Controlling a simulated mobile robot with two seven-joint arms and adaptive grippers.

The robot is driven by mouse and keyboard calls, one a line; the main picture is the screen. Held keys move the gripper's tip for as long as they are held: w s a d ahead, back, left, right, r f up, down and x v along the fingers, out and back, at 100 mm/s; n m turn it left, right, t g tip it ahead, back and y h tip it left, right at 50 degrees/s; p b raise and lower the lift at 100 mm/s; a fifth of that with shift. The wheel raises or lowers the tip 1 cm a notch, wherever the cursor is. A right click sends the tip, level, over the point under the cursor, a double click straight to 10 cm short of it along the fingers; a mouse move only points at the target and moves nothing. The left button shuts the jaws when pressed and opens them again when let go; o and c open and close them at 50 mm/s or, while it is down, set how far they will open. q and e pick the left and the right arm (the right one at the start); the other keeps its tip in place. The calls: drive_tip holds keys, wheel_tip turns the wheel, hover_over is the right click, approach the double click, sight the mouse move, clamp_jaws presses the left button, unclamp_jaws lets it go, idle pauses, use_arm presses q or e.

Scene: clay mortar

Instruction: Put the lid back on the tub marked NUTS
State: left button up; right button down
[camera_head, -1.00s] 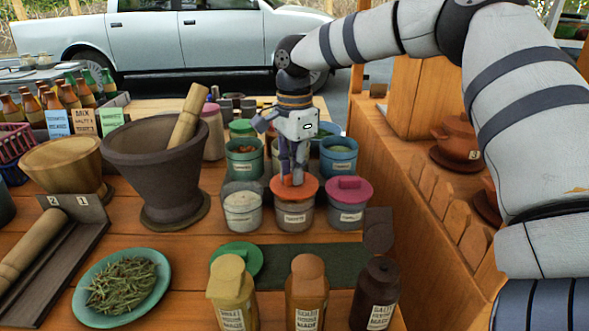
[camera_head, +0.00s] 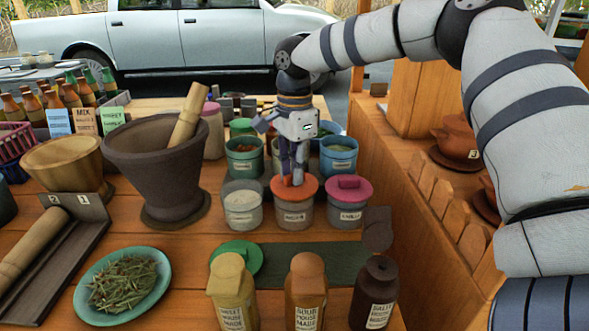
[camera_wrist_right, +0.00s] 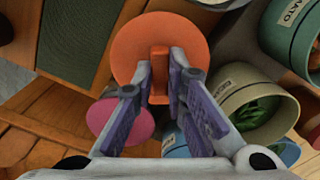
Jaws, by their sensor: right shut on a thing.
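The orange lid (camera_head: 310,185) sits on the middle front grey tub (camera_head: 293,216), looking level. The tub's small label is too blurred to read surely as NUTS. My right gripper (camera_head: 292,178) points down from above, its fingers closed on the lid's upright handle. In the right wrist view the orange lid (camera_wrist_right: 135,45) is seen from above, its handle between the fingertips (camera_wrist_right: 160,78). A loose green lid (camera_head: 240,256) lies on the dark green mat (camera_head: 320,262) in front. My left gripper is out of view.
A pink-lidded tub (camera_head: 348,212) stands close on the right, an open tub (camera_head: 242,208) with pale contents on the left. Open tubs, including a blue one (camera_head: 338,160), stand behind. Several bottles (camera_head: 306,290) line the front. A big mortar (camera_head: 160,165) stands left.

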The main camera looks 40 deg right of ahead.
idle(0.4)
drive_tip(key=c, duration=1.5)
unclamp_jaws()
drive_tip(key=shift+c, duration=0.2)
drive_tip(key=shift+o, duration=0.3)
drive_tip(key=o, duration=0.4)
drive_tip(key=shift+r, duration=1.15)
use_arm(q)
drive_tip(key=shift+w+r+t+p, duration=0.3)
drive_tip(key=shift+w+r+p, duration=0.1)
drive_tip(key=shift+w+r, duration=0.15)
use_arm(e)
drive_tip(key=shift+r, duration=2.35)
drive_tip(key=shift+c, duration=0.4)
